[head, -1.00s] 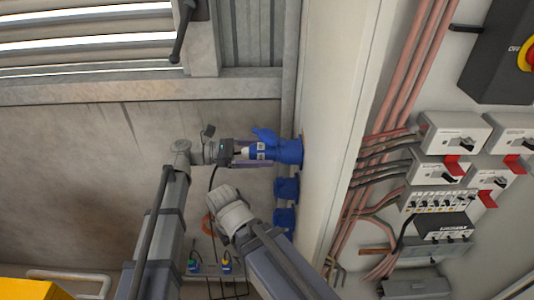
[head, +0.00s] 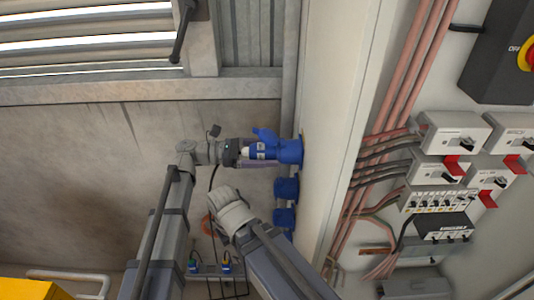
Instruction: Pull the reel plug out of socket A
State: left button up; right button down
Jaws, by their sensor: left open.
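A blue socket (head: 290,151) with a raised blue lid stands on the side of the pale panel; it is the top one of a column. The reel plug (head: 257,151), blue with a white label and a pale rear end, sits in it. My left gripper (head: 258,163) comes from the left, level with the plug. Its jaws are open around the plug's rear, and one purplish finger shows along the plug's lower side. The other finger is hard to make out. My right arm's wrist shows below; its gripper is hidden.
Two more blue sockets (head: 286,188) (head: 284,217) sit below in the column. A dark cable hangs behind my left wrist. Breakers and switch boxes (head: 452,133) with pink pipes (head: 403,80) fill the right. A yellow box (head: 30,289) is at the lower left.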

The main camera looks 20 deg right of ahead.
aim_at(246, 153)
pick_arm(q)
grip_shut()
dwell(0.8)
jog(key=shift+w+a, duration=0.1)
jog(key=shift+a, duration=0.1)
jog(key=shift+v, duration=2.8)
jog(key=c, duration=0.6)
grip_release()
grip_shut()
